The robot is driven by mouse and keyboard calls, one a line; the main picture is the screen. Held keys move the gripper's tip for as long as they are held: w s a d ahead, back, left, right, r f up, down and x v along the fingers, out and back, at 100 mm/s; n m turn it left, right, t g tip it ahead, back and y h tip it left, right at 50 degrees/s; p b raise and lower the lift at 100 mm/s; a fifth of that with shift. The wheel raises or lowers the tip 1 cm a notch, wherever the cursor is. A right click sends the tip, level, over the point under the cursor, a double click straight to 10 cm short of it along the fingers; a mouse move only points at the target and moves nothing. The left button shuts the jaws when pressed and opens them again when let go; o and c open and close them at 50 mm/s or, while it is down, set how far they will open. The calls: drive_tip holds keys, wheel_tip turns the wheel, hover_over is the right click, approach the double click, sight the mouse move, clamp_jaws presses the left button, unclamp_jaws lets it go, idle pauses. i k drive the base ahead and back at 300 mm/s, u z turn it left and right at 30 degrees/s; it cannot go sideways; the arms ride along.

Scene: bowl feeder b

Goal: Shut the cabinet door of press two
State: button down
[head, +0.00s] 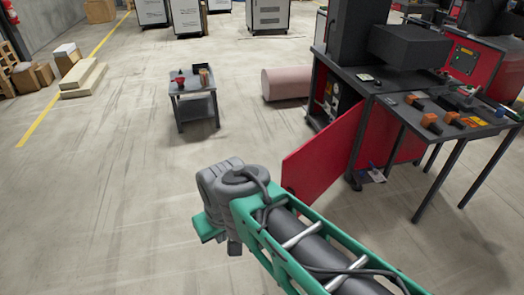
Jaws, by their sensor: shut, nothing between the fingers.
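A red cabinet door (318,158) stands open at the right of the head view. It swings out from the dark press (345,86), toward the camera and to the left. The open front shows part of the cabinet inside (328,96). No label tells me the press number. My arm reaches up from the bottom right, and its grey joint (226,184) is left of the door's near edge in the picture. Whether the arm touches the door cannot be told. The fingers of my gripper do not show.
A dark side table (456,125) with orange-handled tools adjoins the press. A pink cylinder (290,84) lies behind the door. A small grey table (194,102) stands left of it. Wooden boxes (68,62) are at the far left. The floor (90,200) on the left is clear.

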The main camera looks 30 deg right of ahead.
sight(307, 172)
drive_tip(key=u, duration=0.3)
drive_tip(key=i, duration=0.95)
drive_tip(key=z, duration=0.8)
drive_tip(key=i, duration=0.8)
drive_tip(key=z, duration=0.8)
